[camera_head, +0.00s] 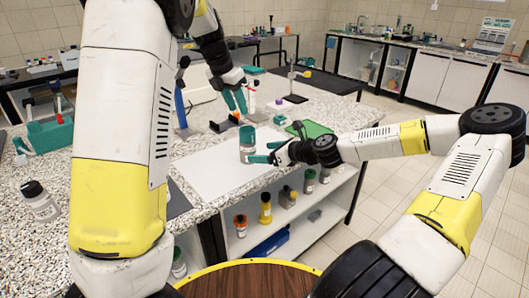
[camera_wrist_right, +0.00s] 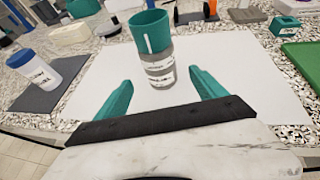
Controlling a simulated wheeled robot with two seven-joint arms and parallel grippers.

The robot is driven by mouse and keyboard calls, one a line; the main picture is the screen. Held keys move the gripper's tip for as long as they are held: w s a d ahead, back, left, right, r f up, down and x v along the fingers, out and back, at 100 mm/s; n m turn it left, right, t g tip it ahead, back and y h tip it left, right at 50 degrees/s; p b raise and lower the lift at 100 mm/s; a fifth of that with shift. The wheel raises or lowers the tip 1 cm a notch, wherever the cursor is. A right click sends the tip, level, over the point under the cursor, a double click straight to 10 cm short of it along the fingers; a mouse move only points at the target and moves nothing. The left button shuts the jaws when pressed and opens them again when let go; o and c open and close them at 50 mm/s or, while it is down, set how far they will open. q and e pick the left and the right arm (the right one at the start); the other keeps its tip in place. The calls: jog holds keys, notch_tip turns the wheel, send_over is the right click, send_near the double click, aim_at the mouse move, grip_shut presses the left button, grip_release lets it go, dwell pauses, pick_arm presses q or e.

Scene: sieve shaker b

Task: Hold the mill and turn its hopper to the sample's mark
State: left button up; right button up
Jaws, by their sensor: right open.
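The mill (camera_head: 247,149) stands upright on a white sheet, a grey body under a teal hopper. In the right wrist view the mill (camera_wrist_right: 158,67) shows a white line on its teal hopper (camera_wrist_right: 150,33) and labels on the body. My right gripper (camera_head: 264,152) is open, its fingers pointing at the mill; in the wrist view the mill is just beyond the fingertips (camera_wrist_right: 161,80), apparently not between them. My left gripper (camera_head: 240,115) is above and beyond the mill, fingers pointing down, apparently open and empty. A blue-capped jar (camera_wrist_right: 32,66) with an unreadable label stands left in the wrist view.
The jar stands on a dark mat (camera_wrist_right: 50,97). A green mat (camera_head: 315,130) and small teal block (camera_head: 280,120) lie beyond the right gripper. A teal rack (camera_head: 50,135) and black-capped bottle (camera_head: 40,202) are at left. The white sheet (camera_head: 210,165) is otherwise clear.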

aim_at(254, 151)
jog(key=shift+w+a, duration=0.3)
jog(key=shift+w, duration=0.1)
jog(key=x, duration=0.6)
jog(key=shift+w+a+f, duration=0.2)
jog(key=shift+a+f, duration=0.05)
jog(key=shift+a, duration=0.05)
